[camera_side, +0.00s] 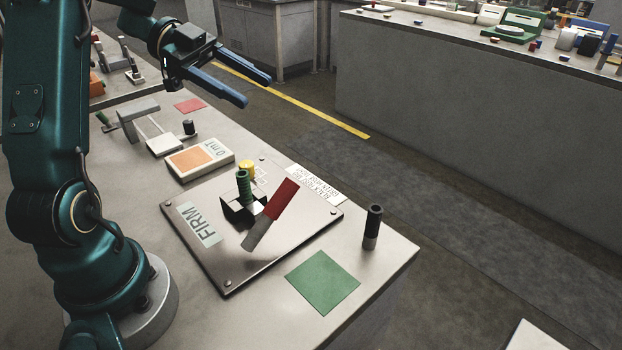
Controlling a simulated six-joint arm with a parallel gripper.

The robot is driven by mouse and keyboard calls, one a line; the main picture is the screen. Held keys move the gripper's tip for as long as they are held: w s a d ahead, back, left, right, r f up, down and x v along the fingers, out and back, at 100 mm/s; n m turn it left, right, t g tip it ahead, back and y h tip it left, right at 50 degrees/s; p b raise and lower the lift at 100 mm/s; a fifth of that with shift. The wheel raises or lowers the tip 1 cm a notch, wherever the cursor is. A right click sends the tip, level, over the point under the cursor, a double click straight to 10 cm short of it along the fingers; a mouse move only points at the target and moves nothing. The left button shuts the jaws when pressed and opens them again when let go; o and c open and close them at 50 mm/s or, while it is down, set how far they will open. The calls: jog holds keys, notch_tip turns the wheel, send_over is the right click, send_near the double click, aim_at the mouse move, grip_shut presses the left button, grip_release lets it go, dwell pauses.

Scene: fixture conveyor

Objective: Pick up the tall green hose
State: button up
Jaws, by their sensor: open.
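A tall green ribbed hose (243,186) stands upright in a dark block (234,212) on the metal plate marked FIRM (232,268). A red and grey bar (272,214) leans at a slant just right of it. My gripper (256,91) has two blue fingers spread apart with nothing between them. It is high above the bench's far side, well away from the hose. The lower end of the hose is hidden in the block.
A dark hose (373,226) stands upright near the bench's right corner, beside a green square (322,282). A yellow cylinder (247,168) is behind the green hose. An orange-topped box (193,159) sits behind the plate.

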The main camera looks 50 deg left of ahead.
aim_at(249, 185)
jog(key=s+f, duration=0.1)
jog(key=f, duration=0.4)
jog(key=s+f+g, duration=0.1)
jog(key=f, duration=0.4)
jog(key=s+f+g, duration=0.1)
jog(key=f, duration=0.4)
jog(key=shift+s+a+f+h, duration=0.1)
jog(key=shift+s+a+h, duration=0.15)
jog(key=shift+a+h, duration=0.15)
jog(key=shift+x, duration=2.65)
jog(key=shift+a+f, duration=0.1)
grip_shut()
